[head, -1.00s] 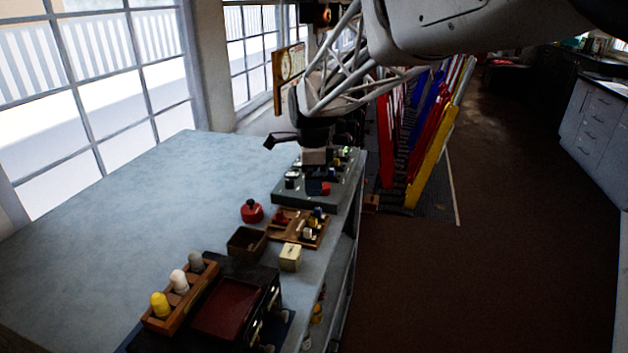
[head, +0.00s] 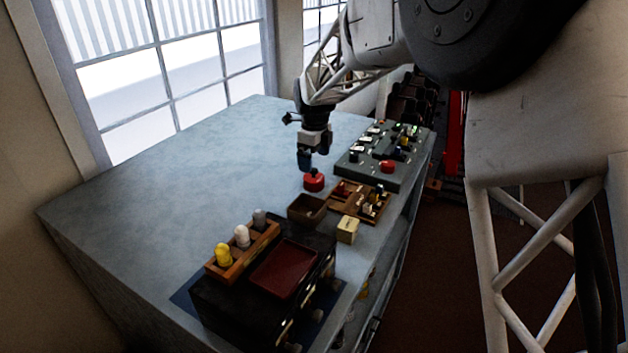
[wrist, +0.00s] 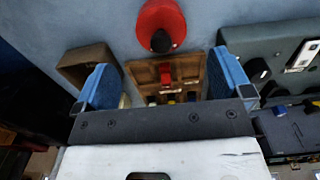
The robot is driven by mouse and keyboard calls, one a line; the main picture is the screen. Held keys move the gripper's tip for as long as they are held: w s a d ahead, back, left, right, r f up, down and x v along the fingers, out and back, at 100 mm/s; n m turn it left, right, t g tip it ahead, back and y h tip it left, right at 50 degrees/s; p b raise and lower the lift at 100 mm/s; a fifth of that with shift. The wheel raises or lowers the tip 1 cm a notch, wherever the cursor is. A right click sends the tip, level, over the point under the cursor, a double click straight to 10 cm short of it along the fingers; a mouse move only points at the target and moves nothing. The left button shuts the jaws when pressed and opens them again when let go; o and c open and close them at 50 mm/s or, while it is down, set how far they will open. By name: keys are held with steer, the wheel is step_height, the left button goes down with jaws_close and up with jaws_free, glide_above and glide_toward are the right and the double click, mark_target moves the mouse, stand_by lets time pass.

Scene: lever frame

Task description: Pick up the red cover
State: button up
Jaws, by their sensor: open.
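The round red cover (head: 314,183) lies on the blue-grey bench top, behind a small brown box. In the wrist view the red cover (wrist: 160,24) shows at the top middle, with a dark knob on it. My gripper (head: 305,164) is just above the cover in the head view, pointing down. In the wrist view its two blue fingers are wide apart with nothing between them, and the cover lies beyond the fingertips (wrist: 161,60). I cannot tell the exact height gap.
An open brown box (head: 307,209) and a wooden tray (head: 345,208) of small parts stand close by. A grey panel (head: 372,178) with switches is to the right. A cream block (head: 348,229) and a rack of knobs (head: 241,254) are nearer. The bench's left side is clear.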

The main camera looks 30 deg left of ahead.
mark_target(316, 178)
steer(key=shift+f, duration=1.3)
steer(key=shift+f, duration=0.1)
steer(key=shift+w+d+f, duration=0.1)
steer(key=shift+d+f, duration=0.05)
steer(key=shift+f, duration=2.35)
steer(key=shift+c, duration=0.2)
steer(key=c, duration=1)
